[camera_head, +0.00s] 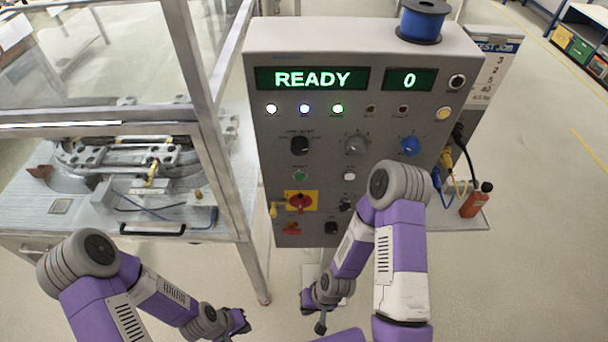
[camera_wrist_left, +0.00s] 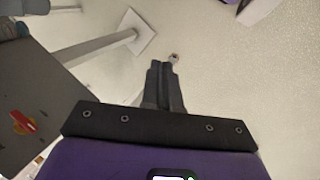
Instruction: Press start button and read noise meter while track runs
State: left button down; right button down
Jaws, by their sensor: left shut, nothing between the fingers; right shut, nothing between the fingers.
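The grey control panel (camera_head: 262,120) stands upright in the middle of the head view. Its left display (camera_head: 312,79) reads READY and its right display (camera_head: 403,80) reads 0. A green button (camera_head: 299,175) and a white button (camera_head: 349,176) sit below the knobs; their labels are too small to read. The track (camera_head: 120,155) lies behind clear panes at left. I cannot pick out a noise meter. My left gripper (camera_head: 243,328) is shut and empty, low and left of the panel; its fingers (camera_wrist_left: 167,75) show together in the wrist view. My right gripper (camera_head: 320,327) is shut and empty below the panel.
White, blue and green lamps (camera_head: 338,109) glow on the panel. A red rotary switch (camera_head: 300,202) sits on a yellow plate. A blue spool (camera_head: 423,20) stands on top. Cables and an orange bottle (camera_head: 476,200) are at right. The enclosure's metal post (camera_head: 205,95) stands left of the panel.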

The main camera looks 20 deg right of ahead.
aim_at(300, 176)
pick_arm(q)
jog(key=w+d+r+m+t+h+b, duration=0.1)
jog(key=w+d+r+m+t+h, duration=0.15)
jog(key=w+d+r+m, duration=0.4)
jog(key=w+d+r+m+t+h+b, duration=0.15)
jog(key=w+d+r+m+t, duration=0.25)
jog(key=w+r+m, duration=0.45)
jog(key=s+d+r+m+h, duration=0.1)
jog(key=d+r+m, duration=0.2)
jog(key=r, duration=0.3)
jog(key=s+d+r+m+h+b, duration=0.1)
jog(key=s+d+r+m+h, duration=0.1)
jog(key=r+m, duration=0.2)
jog(key=s+d+r+m+h+b, duration=0.1)
jog(key=s+d+r+m+h, duration=0.1)
jog(key=r, duration=0.6)
jog(key=shift+d+r+m, duration=0.35)
jog(key=shift+d+m, duration=0.5)
jog(key=shift+m, duration=0.35)
jog(key=shift+w+t, duration=0.2)
jog(key=shift+t, duration=0.15)
jog(key=w+d+p, duration=0.2)
jog(key=w, duration=0.6)
jog(key=shift+w+d, duration=0.15)
jog(key=shift+d, duration=0.05)
